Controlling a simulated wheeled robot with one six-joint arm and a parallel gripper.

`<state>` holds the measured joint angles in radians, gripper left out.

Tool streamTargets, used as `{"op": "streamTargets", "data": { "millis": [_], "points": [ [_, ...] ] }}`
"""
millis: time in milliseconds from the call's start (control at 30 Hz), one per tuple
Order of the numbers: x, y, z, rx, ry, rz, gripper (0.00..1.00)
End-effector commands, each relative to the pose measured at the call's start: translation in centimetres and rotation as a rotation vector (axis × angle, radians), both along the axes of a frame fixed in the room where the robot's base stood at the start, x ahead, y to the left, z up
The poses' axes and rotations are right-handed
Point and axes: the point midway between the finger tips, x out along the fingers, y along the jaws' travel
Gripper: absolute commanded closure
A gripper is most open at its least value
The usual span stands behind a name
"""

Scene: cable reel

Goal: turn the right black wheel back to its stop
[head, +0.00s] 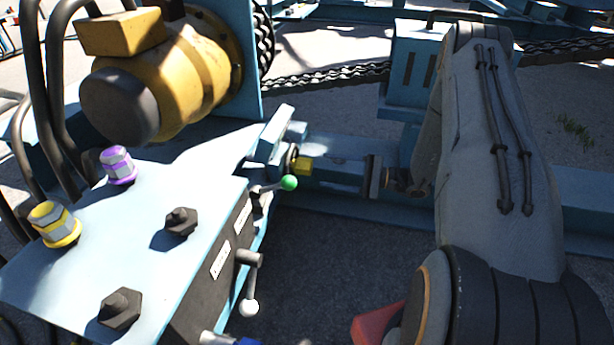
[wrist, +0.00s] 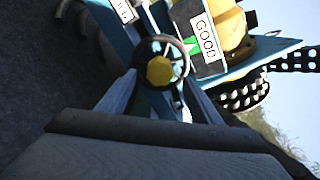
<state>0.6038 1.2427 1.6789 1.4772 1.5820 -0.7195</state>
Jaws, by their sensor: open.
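A black wheel with a yellow hub (wrist: 160,70) is in the middle of the wrist view, seen face on. In the head view its yellow hub (head: 303,166) shows from the side, at the right side of the blue machine. My gripper (wrist: 160,86) is open, with one finger on each side of the wheel in the picture. I cannot tell whether the fingers touch the rim. In the head view my gripper (head: 321,174) points left at the wheel. The wheel's lower rim is partly hidden between the fingers.
A green-knobbed lever (head: 288,183) sits just below the wheel, and a white-knobbed lever (head: 249,306) nearer. A sign reading GOOD (wrist: 207,38) is beside the wheel. A yellow motor (head: 180,75) stands at the back left, with a chain (head: 330,77) behind.

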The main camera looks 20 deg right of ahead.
Motion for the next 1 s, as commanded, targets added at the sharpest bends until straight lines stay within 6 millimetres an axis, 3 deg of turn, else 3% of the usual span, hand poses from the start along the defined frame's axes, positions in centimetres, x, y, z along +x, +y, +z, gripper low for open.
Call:
{"op": "streamTargets", "data": {
  "millis": [167,600,1000],
  "points": [
    [0.8,0.4,-0.5,0.007,-0.011,-0.015,0.41],
    [3.7,5.7,-0.5,0.005,-0.009,-0.011,0.41],
    [4.2,6.4,-0.4,0.006,-0.008,-0.014,0.41]
  ]
}}
